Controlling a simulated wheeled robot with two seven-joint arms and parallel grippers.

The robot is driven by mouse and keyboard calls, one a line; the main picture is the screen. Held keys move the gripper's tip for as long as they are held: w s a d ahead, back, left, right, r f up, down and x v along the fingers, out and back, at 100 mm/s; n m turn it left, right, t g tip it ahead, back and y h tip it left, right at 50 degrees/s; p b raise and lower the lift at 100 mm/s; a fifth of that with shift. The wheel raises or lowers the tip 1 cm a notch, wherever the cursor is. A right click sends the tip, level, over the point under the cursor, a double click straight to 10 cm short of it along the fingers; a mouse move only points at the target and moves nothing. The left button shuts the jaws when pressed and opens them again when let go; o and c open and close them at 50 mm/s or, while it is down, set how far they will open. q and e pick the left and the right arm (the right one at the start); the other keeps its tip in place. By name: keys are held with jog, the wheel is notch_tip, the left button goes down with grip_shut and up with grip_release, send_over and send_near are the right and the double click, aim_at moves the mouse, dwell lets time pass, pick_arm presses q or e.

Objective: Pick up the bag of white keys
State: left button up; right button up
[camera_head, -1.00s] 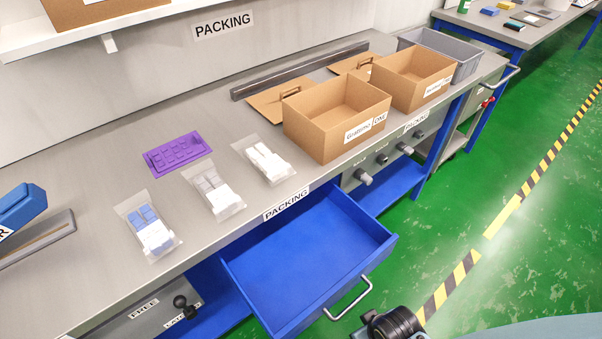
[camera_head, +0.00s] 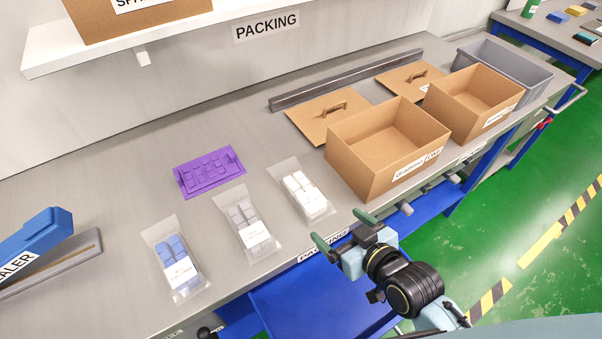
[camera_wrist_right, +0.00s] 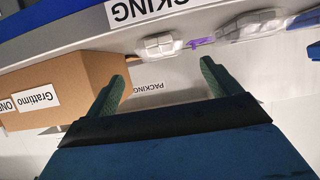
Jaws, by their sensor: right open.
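The bag of white keys (camera_head: 303,192) is a clear pouch with white keys and a white label. It lies flat on the grey bench, to the left of the front open cardboard box. It also shows in the right wrist view (camera_wrist_right: 160,43), beyond the fingers. My right gripper (camera_head: 340,229) is open and empty, in front of the bench edge, to the lower right of the bag and apart from it. Its two green fingers also show in the right wrist view (camera_wrist_right: 164,74). My left gripper is not in view.
A bag of grey keys (camera_head: 246,222) and a bag of blue keys (camera_head: 177,262) lie to the left. A purple key tray (camera_head: 208,172) lies behind. Open cardboard boxes (camera_head: 370,165) (camera_head: 470,105) stand to the right. A blue drawer (camera_head: 320,300) is open below.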

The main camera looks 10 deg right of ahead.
aim_at(310, 196)
jog(key=x, duration=0.5)
jog(key=r+x, duration=0.1)
jog(key=x, duration=0.1)
jog(key=shift+w+a+f+b, duration=0.1)
jog(key=shift+w+a+b, duration=0.2)
jog(key=shift+b, duration=0.1)
jog(key=shift+w+a+f, duration=0.1)
jog(key=shift+w, duration=0.25)
jog(key=x, duration=0.2)
jog(key=r+x, duration=0.1)
jog(key=x, duration=0.1)
jog(key=shift+w+a+f, duration=0.15)
jog(key=shift+w+f, duration=0.05)
jog(key=shift+w, duration=0.35)
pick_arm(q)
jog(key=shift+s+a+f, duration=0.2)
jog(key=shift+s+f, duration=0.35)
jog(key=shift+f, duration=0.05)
pick_arm(e)
jog(key=shift+c, duration=0.4)
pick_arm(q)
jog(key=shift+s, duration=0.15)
pick_arm(e)
jog(key=c, duration=1.1)
